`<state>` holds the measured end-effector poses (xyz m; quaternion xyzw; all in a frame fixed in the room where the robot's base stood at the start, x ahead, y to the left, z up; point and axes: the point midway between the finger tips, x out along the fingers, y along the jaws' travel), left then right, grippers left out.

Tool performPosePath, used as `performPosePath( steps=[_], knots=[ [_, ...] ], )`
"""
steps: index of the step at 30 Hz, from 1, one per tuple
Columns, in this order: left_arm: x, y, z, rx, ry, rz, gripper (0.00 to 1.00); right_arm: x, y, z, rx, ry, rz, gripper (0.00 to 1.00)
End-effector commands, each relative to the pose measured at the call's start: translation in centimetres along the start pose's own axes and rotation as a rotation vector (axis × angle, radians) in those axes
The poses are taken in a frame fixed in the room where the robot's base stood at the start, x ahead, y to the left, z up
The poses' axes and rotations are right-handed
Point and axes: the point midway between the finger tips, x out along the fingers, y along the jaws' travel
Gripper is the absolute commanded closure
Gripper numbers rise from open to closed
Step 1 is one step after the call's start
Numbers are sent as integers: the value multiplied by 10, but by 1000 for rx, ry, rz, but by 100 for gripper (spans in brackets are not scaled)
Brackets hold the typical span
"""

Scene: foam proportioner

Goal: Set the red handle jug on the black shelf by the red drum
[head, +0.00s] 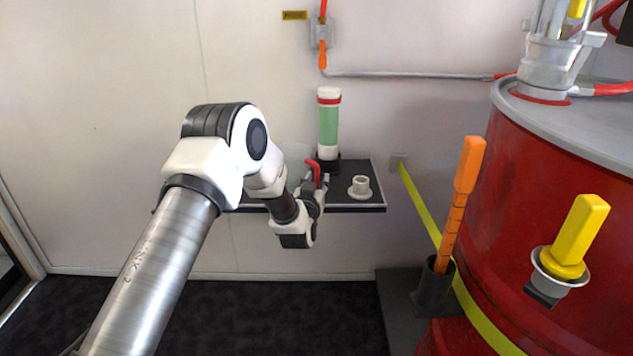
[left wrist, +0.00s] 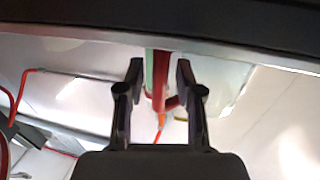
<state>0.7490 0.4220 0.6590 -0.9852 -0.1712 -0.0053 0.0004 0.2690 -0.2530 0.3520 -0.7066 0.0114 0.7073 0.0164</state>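The jug (head: 294,155) is a pale, see-through body mostly hidden behind my left arm in the head view. Its red handle (head: 313,168) shows above my left gripper (head: 319,187). The jug is at the left part of a black wall shelf (head: 349,205); its base is hidden. In the left wrist view the red handle (left wrist: 159,82) lies between the two fingers of my left gripper (left wrist: 160,72). The fingers are apart, with a gap visible on the handle's left side. The red drum (head: 520,215) stands at the right. My right gripper is not in view.
A green tube with white ends (head: 328,125) stands at the shelf's back. A white flanged fitting (head: 361,188) sits on the shelf's right part. An orange stick (head: 458,205) stands in a dark holder beside the drum. A yellow-handled part (head: 577,240) is on the drum's side.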

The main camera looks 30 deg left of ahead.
Motion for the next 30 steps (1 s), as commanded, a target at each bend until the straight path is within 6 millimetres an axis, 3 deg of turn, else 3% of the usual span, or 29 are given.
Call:
performPosePath(
  steps=[11,21,26,28,30],
  knots=[
    [-7,0,-4,0,-1,0,62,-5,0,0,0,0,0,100],
    [-89,0,-5,0,-4,1,62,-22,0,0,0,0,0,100],
    [-115,0,-4,1,-1,0,62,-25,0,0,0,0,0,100],
    [-121,1,1,2,-15,5,62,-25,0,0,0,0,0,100],
    [-130,6,19,8,-72,22,62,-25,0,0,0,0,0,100]
  ],
)
